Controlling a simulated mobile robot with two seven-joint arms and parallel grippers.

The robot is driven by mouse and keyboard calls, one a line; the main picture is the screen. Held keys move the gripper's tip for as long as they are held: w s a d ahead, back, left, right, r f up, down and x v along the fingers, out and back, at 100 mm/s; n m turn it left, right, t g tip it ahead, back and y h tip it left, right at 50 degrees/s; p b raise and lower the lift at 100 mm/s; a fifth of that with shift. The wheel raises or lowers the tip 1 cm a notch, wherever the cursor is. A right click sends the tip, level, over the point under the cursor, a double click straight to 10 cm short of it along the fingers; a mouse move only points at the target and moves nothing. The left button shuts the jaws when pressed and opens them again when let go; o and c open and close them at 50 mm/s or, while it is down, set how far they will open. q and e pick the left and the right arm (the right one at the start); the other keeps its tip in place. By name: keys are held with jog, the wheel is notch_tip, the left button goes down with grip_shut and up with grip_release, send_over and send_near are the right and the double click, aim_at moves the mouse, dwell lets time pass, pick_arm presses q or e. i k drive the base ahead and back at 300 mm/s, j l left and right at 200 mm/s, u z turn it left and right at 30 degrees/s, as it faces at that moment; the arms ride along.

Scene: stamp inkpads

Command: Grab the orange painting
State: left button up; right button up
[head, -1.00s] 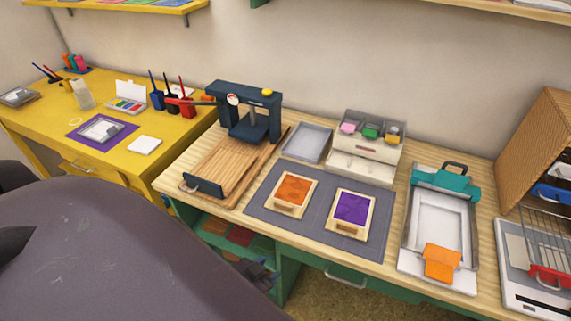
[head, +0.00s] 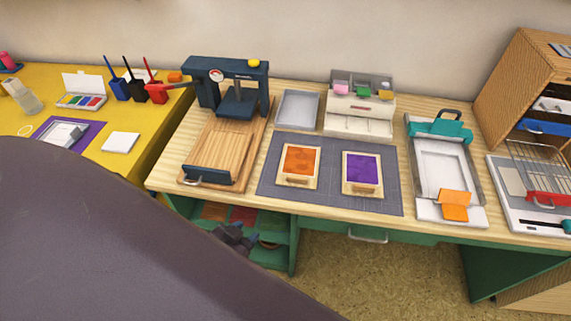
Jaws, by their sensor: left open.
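The orange painting (head: 299,161) is a small orange square with darker patches in a light wooden frame. It lies flat on the grey mat (head: 330,197) on the wooden table, left of a matching purple one (head: 361,171). My left gripper (head: 236,239) is dark and small in view, below the table's front edge, in front of the green shelf. It is open, apart from the painting and to its lower left. My left arm hides the lower left of the view. My right gripper is out of view.
A wooden press (head: 218,150) with a dark blue frame stands left of the mat. A grey tray (head: 298,110) and a white drawer box (head: 360,112) stand behind it. A white tray with a teal clamp (head: 440,128) is at right. The table's front edge (head: 300,207) lies between gripper and mat.

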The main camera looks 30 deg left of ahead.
aim_at(299, 167)
jog(key=k+j, duration=0.1)
jog(key=j, duration=0.3)
jog(key=k+j, duration=0.15)
jog(key=j, duration=0.3)
jog(key=i+j, duration=0.1)
jog(key=j, duration=0.25)
jog(key=i+j, duration=0.1)
jog(key=j, duration=0.2)
jog(key=i+j, duration=0.1)
jog(key=j, duration=0.25)
